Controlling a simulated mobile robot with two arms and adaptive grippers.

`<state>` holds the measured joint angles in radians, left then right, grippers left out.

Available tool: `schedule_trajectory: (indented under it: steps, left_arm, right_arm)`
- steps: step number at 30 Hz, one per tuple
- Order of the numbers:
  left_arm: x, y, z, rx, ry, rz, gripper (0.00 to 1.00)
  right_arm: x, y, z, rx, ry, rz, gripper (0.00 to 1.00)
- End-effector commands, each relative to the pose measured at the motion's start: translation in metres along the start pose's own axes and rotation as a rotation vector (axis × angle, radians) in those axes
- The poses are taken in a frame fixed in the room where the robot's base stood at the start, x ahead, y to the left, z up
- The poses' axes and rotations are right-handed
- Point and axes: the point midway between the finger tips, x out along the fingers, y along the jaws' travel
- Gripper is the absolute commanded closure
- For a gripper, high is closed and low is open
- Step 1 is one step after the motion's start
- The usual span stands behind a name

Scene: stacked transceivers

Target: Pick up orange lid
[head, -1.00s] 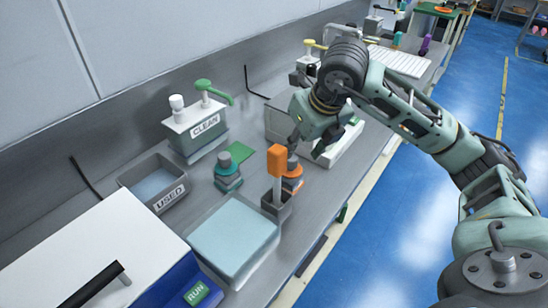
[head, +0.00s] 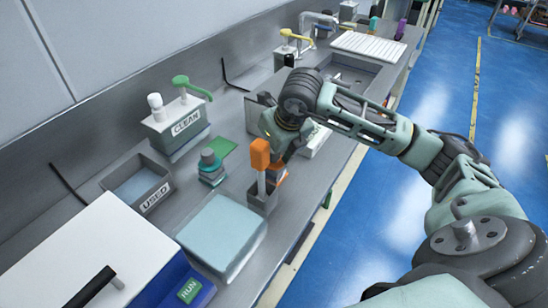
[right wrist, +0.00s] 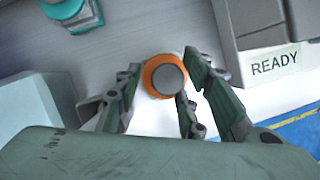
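The orange lid (right wrist: 165,76), a round orange ring with a grey knob, shows in the right wrist view between my right gripper's fingers (right wrist: 157,95). The fingers are apart, one on each side of it; I cannot tell whether either touches it. In the head view, my right gripper (head: 283,150) is down over the bench, and only a bit of the orange lid (head: 280,174) shows behind an orange-handled tool. My left gripper is not in view.
The orange-handled tool (head: 260,154) stands upright in a grey holder right beside the gripper. A teal-lidded jar (head: 211,168) stands to the left. A pale blue-topped box (head: 221,236) is nearer. The READY box (right wrist: 262,60) is close at the right.

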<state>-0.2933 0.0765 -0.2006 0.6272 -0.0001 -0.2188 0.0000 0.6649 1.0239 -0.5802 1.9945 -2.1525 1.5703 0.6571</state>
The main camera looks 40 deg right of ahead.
Motion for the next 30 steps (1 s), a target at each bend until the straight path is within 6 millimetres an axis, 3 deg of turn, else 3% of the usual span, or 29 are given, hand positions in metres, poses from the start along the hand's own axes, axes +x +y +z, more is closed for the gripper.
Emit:
schedule_trajectory:
  steps: [12, 23, 30]
  left_arm:
    - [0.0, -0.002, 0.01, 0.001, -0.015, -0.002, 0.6]
    - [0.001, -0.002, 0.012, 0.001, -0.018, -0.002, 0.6]
    - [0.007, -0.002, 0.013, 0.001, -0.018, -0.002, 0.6]
  right_arm:
    - [0.0, 0.0, 0.0, 0.0, 0.0, 0.0, 1.0]
    - [-0.003, 0.0, 0.001, 0.0, 0.0, 0.0, 1.0]
    - [-0.025, 0.0, 0.012, 0.001, -0.006, 0.0, 1.0]
